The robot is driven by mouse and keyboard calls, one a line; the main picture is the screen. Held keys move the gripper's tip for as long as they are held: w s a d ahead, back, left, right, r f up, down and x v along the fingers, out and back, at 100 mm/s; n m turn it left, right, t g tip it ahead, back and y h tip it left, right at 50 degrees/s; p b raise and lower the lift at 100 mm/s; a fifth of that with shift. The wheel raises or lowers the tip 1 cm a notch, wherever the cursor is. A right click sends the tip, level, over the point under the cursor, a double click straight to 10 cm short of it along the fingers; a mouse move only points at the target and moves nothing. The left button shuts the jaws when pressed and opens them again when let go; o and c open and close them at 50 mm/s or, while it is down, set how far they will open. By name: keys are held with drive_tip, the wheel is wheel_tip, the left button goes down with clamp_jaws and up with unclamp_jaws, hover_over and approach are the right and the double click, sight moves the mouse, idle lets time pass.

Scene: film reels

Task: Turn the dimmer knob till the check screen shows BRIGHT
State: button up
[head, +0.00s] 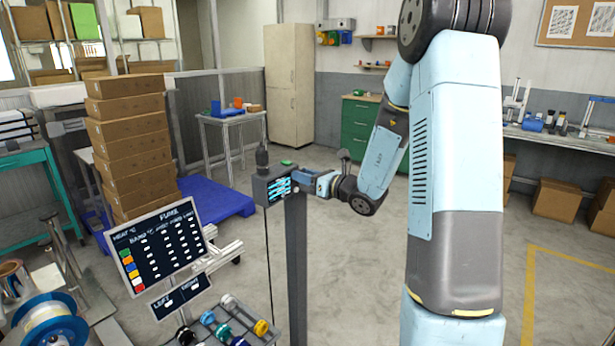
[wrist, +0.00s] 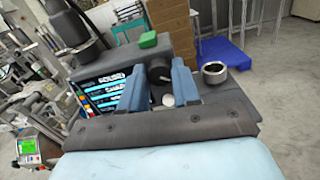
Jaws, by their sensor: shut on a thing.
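The control box (head: 262,187) stands on a dark post in the head view, and its dark front fills the middle of the wrist view (wrist: 150,58). Its screen (head: 279,190) shows bright cyan rows; in the wrist view the screen (wrist: 112,88) is partly hidden by a finger and its words are not fully readable. A dark round knob (wrist: 159,73) sits between the two blue fingers of my gripper (wrist: 160,82). The fingers are closed on its sides. In the head view my gripper (head: 302,181) is at the box's front, and the knob is hidden.
A green button (wrist: 148,40) tops the box. A silver-ringed part (wrist: 214,72) and a small white round part (wrist: 168,100) are close to the fingers. A chart board (head: 160,245) stands front left, stacked cartons (head: 130,140) behind. Open floor (head: 360,250) lies right of the post.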

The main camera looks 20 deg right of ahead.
drive_tip(key=shift+d+f+n, duration=0.1)
drive_tip(key=shift+f+n, duration=0.05)
drive_tip(key=shift+n, duration=0.85)
drive_tip(key=o, duration=0.8)
drive_tip(key=shift+o, duration=1.3)
drive_tip(key=v, duration=1.3)
drive_tip(key=shift+s+d, duration=0.2)
drive_tip(key=shift+s, duration=0.1)
